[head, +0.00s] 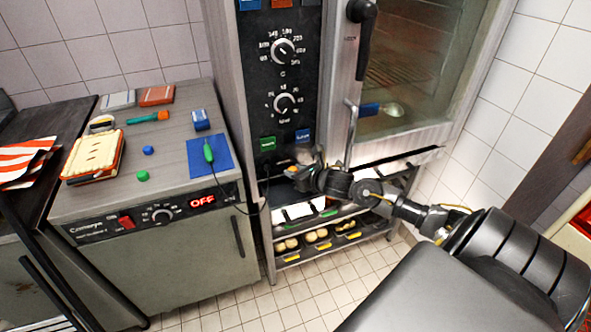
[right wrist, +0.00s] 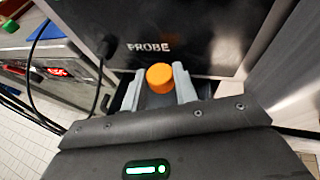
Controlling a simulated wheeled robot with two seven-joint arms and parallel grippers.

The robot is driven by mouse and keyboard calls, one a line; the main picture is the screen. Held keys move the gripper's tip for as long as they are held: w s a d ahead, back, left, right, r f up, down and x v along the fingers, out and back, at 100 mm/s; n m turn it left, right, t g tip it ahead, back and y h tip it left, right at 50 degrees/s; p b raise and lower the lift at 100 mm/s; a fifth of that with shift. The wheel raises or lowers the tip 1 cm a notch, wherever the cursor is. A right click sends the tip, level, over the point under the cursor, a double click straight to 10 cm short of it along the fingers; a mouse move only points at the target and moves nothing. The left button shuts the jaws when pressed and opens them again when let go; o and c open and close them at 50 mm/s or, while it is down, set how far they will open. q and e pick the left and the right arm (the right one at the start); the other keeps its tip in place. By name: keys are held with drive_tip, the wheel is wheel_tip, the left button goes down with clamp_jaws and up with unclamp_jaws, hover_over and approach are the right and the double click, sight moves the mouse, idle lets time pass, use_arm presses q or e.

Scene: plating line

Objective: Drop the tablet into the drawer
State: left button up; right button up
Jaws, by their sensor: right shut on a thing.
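My right gripper (head: 296,168) is in front of the lower part of the oven's black control panel, below the green and blue buttons. In the right wrist view its two grey fingers (right wrist: 160,84) are shut on a short orange cylinder, the tablet (right wrist: 159,77). The tablet is held in front of the panel, just below the word PROBE. Dark parts show behind and beside the fingers, but I cannot clearly make out the drawer or whether it is open. My left gripper is not in view.
The oven (head: 283,75) has a glass door with a long handle. A rack with trays (head: 318,236) stands below it. A counter (head: 85,205) on the left bears a blue mat (head: 209,160), a green probe (head: 208,150) with a hanging cable, and several small items.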

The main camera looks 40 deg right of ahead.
sight(312, 197)
drive_tip(key=shift+f+b, duration=0.75)
drive_tip(key=shift+f, duration=0.85)
drive_tip(key=o, duration=1)
drive_tip(key=b+v, duration=0.1)
drive_tip(key=v, duration=0.7)
drive_tip(key=shift+s, duration=0.4)
drive_tip(key=shift+v, duration=1.05)
drive_tip(key=shift+w+r, duration=0.1)
drive_tip(key=shift+r, duration=0.05)
